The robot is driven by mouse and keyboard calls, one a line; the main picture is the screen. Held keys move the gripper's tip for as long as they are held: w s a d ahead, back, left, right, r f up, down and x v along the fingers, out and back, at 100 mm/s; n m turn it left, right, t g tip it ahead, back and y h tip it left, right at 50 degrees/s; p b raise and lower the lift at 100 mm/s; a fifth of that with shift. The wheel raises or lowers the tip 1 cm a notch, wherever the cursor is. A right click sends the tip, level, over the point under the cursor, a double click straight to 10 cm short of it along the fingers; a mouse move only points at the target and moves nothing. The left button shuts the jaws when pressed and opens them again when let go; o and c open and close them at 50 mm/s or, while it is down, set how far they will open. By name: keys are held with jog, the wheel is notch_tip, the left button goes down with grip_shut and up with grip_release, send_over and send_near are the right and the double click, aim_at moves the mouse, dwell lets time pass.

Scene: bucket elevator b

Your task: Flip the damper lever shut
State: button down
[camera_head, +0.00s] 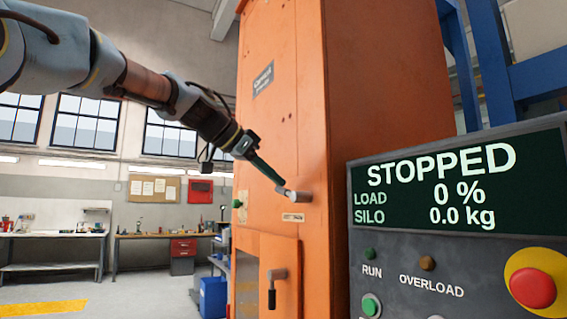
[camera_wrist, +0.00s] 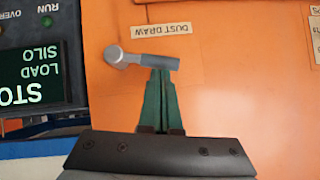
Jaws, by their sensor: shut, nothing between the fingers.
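The damper lever is a short grey metal handle (camera_head: 293,193) on the front of the orange elevator casing (camera_head: 287,110), just above a small label.
A control panel (camera_head: 452,250) at right reads STOPPED, LOAD 0 %, SILO 0.0 kg, with a red button (camera_head: 533,288). Below the lever, a small door has a black-gripped handle (camera_head: 272,288). Blue steelwork (camera_head: 490,65) stands behind. Open floor lies left, before workbenches (camera_head: 165,237).

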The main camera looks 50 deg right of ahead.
jog(key=shift+w+d+f+n+g+b, duration=0.15)
jog(key=shift+w+f+n+g+b, duration=0.2)
jog(key=shift+f, duration=0.35)
jog(key=shift+w, duration=0.1)
